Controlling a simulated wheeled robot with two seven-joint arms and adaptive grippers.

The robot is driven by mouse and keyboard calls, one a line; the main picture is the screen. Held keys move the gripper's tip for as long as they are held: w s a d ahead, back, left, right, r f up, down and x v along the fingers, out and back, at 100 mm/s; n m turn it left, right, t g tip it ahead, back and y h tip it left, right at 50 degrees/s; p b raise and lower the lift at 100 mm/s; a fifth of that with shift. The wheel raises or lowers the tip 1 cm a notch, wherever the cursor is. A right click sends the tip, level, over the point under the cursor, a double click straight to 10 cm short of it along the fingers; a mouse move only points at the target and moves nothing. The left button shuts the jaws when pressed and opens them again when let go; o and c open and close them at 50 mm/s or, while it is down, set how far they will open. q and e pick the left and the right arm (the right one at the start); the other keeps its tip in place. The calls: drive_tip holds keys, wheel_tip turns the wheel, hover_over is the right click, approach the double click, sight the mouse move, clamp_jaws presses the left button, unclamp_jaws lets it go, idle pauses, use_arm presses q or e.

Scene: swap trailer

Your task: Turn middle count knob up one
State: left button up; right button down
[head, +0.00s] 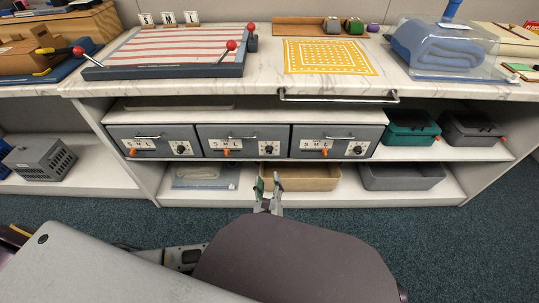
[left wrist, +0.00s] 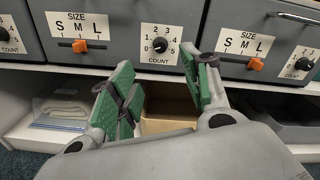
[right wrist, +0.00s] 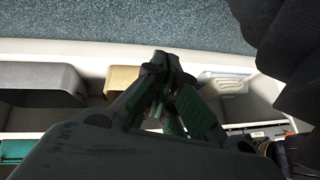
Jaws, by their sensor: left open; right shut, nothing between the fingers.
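Three grey drawer fronts sit in a row under the counter, each with an S M L size slider and a count knob. The middle count knob (head: 270,149) is small and black; it also shows in the left wrist view (left wrist: 160,45), ringed by the numbers 0 to 5. Its exact pointer setting is too small to read surely. My left gripper (head: 268,184) is open and empty, below and in front of the middle drawer (head: 243,137), apart from the knob. My right gripper (right wrist: 166,62) is shut and empty, pointing toward the lower shelf.
The left drawer (head: 150,137) and right drawer (head: 335,137) flank the middle one. A tan bin (head: 305,177) and a grey bin (head: 400,177) stand on the lower shelf. A metal rail (head: 338,98) runs along the counter's front edge, above the drawers.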

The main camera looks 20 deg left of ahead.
sight(269, 152)
use_arm(q)
drive_tip(key=shift+w, duration=0.1)
use_arm(e)
drive_tip(key=shift+f, duration=0.1)
use_arm(q)
drive_tip(key=b+x, duration=0.4)
drive_tip(key=x, duration=0.7)
drive_tip(key=shift+w+a+f, duration=0.15)
drive_tip(key=shift+w, duration=0.15)
drive_tip(key=shift+b+x, duration=0.3)
drive_tip(key=shift+x, duration=0.55)
drive_tip(key=shift+w, duration=0.15)
use_arm(e)
drive_tip(key=shift+t+y, duration=0.4)
drive_tip(key=f, duration=0.3)
drive_tip(key=a+f, duration=0.1)
drive_tip(key=f, duration=0.1)
drive_tip(key=shift+w+f, duration=0.15)
drive_tip(key=shift+w, duration=0.15)
drive_tip(key=shift+w, duration=0.1)
use_arm(q)
drive_tip(key=shift+c, duration=0.5)
drive_tip(key=c, duration=0.9)
drive_tip(key=shift+c, duration=0.2)
use_arm(e)
drive_tip(key=shift+s, duration=0.25)
